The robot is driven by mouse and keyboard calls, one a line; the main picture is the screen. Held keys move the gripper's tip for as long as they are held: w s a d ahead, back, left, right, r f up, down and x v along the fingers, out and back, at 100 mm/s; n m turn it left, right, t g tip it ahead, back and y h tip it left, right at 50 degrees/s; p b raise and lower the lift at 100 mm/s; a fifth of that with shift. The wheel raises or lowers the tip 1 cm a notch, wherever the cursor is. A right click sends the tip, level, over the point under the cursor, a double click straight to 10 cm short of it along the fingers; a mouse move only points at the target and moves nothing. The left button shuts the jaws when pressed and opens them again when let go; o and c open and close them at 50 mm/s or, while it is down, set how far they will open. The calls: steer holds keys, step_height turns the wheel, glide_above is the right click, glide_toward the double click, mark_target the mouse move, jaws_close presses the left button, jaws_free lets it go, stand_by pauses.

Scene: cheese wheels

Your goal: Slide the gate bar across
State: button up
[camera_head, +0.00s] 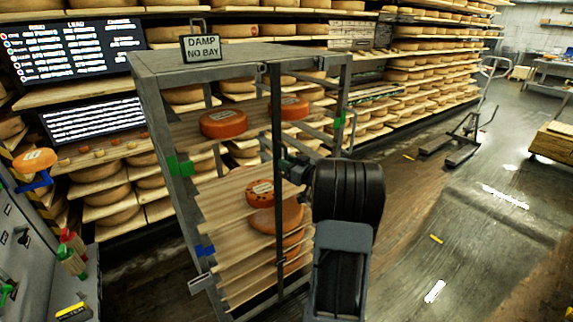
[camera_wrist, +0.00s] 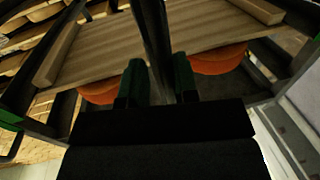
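The gate bar (camera_head: 277,150) is a dark upright bar across the open front of a grey metal rack (camera_head: 225,62). It stands near the middle of the opening, in front of shelves with orange cheese wheels. My gripper (camera_head: 287,168) is at the bar at mid height, reaching in from the right. In the wrist view the bar (camera_wrist: 152,30) runs between my two dark green fingers (camera_wrist: 160,82). The fingers lie close on both sides of it and the bar fills the gap between them. The contact faces are in shadow.
Orange cheese wheels (camera_head: 223,123) sit on the rack's wooden boards behind the bar. Green clips (camera_head: 180,166) and a blue clip (camera_head: 205,250) mark the left post. A sign (camera_head: 201,47) reading "DAMP NO BAY" stands on top. Open floor lies to the right.

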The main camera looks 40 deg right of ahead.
steer(key=shift+o, duration=0.6)
steer(key=shift+a, duration=0.15)
steer(key=s+d+b, duration=0.1)
steer(key=s+d, duration=0.1)
steer(key=s, duration=1.1)
steer(key=shift+s+b, duration=0.35)
steer(key=shift+b, duration=0.05)
